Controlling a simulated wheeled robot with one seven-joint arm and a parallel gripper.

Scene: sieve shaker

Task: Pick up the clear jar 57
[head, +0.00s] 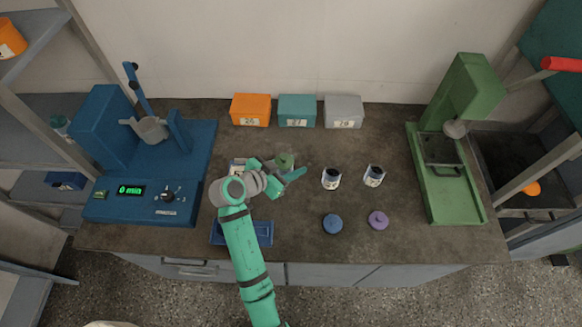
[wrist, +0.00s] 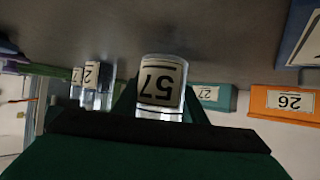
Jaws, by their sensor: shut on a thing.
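The clear jar 57 (wrist: 162,88) is in the middle of the wrist view, its label upside down there. It sits between the two fingers of my gripper (wrist: 160,112), which is shut on it. In the head view my gripper (head: 280,173) is over the bench, in front of the teal box. A round greenish top (head: 284,160) shows between the fingers there; the rest is hidden by the gripper. I cannot tell whether the jar is off the bench.
Boxes orange 26 (head: 251,109), teal 27 (head: 297,110) and grey 28 (head: 343,112) line the back. Two jars (head: 331,178) (head: 374,175) and blue (head: 333,224) and purple lids (head: 378,220) stand right. A blue machine (head: 150,170) is left, a green one (head: 450,190) right.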

